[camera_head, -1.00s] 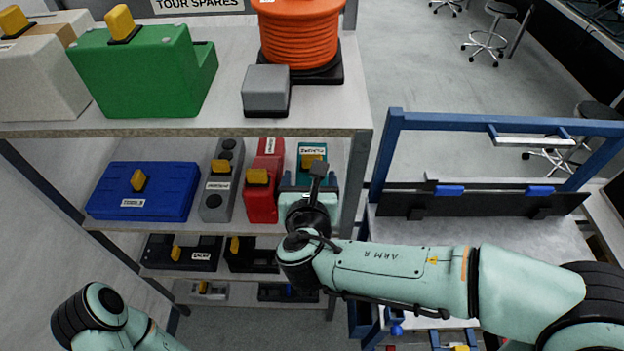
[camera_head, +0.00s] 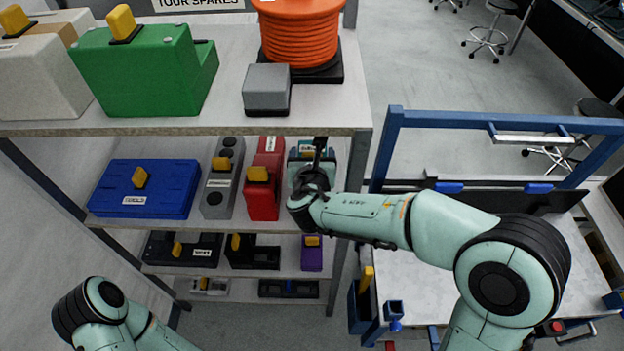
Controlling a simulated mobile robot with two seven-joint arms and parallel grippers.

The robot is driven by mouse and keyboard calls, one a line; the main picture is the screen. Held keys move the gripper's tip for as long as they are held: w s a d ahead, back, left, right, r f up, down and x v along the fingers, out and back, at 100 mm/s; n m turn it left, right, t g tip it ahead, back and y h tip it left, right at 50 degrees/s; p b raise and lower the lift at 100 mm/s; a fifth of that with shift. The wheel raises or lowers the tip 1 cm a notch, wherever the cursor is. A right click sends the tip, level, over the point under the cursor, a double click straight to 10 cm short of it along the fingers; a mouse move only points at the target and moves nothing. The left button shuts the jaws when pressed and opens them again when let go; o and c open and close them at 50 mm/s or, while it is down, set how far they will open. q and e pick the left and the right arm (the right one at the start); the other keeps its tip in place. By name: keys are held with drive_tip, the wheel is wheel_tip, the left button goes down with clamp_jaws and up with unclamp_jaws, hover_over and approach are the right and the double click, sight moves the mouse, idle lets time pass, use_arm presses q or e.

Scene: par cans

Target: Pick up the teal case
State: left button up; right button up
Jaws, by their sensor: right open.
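The teal case (camera_head: 305,146) stands at the right end of the middle shelf, to the right of the red case. Only its back top part with a white label shows in the head view. My right gripper (camera_head: 313,172) is in front of it and over it, and hides its handle and most of its body. The right gripper is open; its fingers are largely hidden by my wrist, and I cannot tell whether they touch the case. My left gripper is out of view; only part of the left arm shows at lower left.
On the same shelf stand the red case (camera_head: 264,190), a grey case (camera_head: 220,185) and the blue case (camera_head: 145,190). The upper shelf (camera_head: 215,115) overhangs them. A purple case (camera_head: 312,255) sits on the shelf below. A blue-framed cart (camera_head: 400,150) stands to the right.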

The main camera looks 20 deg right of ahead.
drive_tip(key=c, duration=1.4)
drive_tip(key=shift+r, duration=0.1)
clamp_jaws()
drive_tip(key=shift+r, duration=0.15)
